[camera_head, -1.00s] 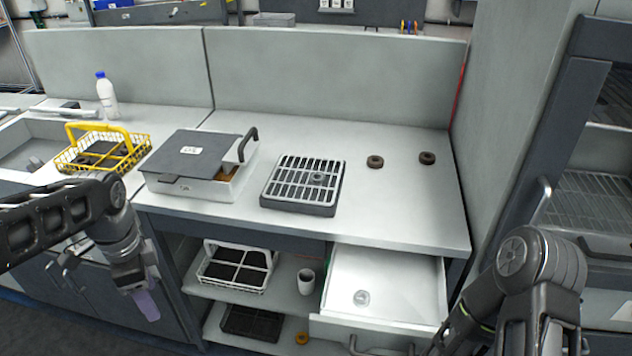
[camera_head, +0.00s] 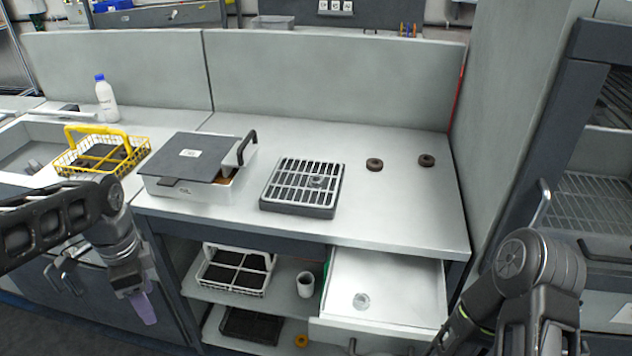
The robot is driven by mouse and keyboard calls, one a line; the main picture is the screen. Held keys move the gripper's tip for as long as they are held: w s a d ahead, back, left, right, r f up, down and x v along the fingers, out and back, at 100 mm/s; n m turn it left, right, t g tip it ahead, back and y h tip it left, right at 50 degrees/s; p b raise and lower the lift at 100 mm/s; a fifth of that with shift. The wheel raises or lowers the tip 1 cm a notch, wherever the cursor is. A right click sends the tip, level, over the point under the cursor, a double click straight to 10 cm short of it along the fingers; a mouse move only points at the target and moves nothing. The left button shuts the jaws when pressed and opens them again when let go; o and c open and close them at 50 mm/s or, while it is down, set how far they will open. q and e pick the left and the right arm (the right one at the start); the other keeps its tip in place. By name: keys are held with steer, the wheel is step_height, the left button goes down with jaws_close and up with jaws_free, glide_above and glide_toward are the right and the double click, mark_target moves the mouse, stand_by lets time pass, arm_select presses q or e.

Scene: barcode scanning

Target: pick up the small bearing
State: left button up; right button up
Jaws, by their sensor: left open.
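A small metallic ring-like piece (camera_head: 361,301) lies in the open white drawer (camera_head: 405,295) under the counter. Another small grey round piece (camera_head: 316,182) sits on the slatted grey rack (camera_head: 300,188) on the counter. Two dark brown rings, one nearer the middle (camera_head: 374,164) and one to the right (camera_head: 426,160), lie flat on the counter. I cannot tell for sure which is the small bearing. My left gripper (camera_head: 143,308) is open and empty, pointing down at the left in front of the lower cabinets, far from all of these. My right arm shows at the lower right; its fingers are out of view.
A lidded box (camera_head: 231,188) stands left of the rack, and a yellow wire basket (camera_head: 76,162) is by the sink. The counter's right part is mostly clear.

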stand_by(0.3)
arm_select(q)
steer(key=s+d+f+n+h, duration=0.1)
steer(key=d+f+n+h, duration=0.15)
steer(key=d+f, duration=0.7)
steer(key=s+d+f+n+h, duration=0.1)
steer(key=d+f+n, duration=0.3)
steer(key=d+f, duration=0.55)
steer(key=s+d+f+n, duration=0.2)
steer(key=s+f+n, duration=0.2)
steer(key=s+f, duration=0.2)
steer(key=s+d+f+n, duration=0.3)
steer(key=s+f, duration=0.3)
steer(key=f, duration=0.2)
steer(key=shift+s+d+f+n+t+h, duration=0.2)
steer(key=shift+d+f+n+t+h, duration=0.15)
steer(key=shift+n, duration=0.2)
